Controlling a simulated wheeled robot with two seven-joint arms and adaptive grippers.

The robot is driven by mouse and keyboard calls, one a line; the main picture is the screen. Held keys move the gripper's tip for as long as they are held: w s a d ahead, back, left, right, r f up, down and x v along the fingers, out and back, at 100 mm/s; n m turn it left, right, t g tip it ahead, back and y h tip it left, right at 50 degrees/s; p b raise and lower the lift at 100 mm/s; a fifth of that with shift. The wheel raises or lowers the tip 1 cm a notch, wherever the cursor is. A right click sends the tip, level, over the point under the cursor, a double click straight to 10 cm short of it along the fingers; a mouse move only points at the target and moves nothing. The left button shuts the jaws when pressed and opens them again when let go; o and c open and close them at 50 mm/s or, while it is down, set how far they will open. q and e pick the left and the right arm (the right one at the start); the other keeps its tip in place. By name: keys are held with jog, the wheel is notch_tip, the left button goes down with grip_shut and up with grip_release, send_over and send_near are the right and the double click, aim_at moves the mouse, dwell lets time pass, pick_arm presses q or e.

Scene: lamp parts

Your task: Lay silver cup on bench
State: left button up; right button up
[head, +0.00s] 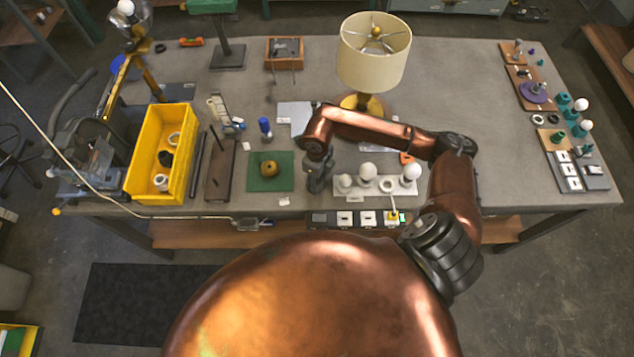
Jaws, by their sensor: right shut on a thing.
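My right arm reaches in from the lower right and bends left over the workbench (460,100). Its gripper (318,187) points down near the bench's front edge, between the green mat and the row of white bulbs. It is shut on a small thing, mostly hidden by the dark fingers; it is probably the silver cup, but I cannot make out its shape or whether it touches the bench. No other silver cup is clear in view. My left gripper is not in view.
Left of the gripper, a green mat (283,182) bears a round brass part (269,168). A yellow bin (144,187) stands farther left. To the right is a rack of white bulbs (368,171). A shaded lamp (372,60) stands behind. The bench's right middle is clear.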

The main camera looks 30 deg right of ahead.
aim_at(317, 182)
jog(key=shift+f, duration=0.85)
jog(key=shift+f, duration=0.1)
jog(key=o, duration=1.2)
jog(key=shift+c, duration=0.2)
notch_tip(317, 182, up, 12)
jog(key=shift+b, duration=0.45)
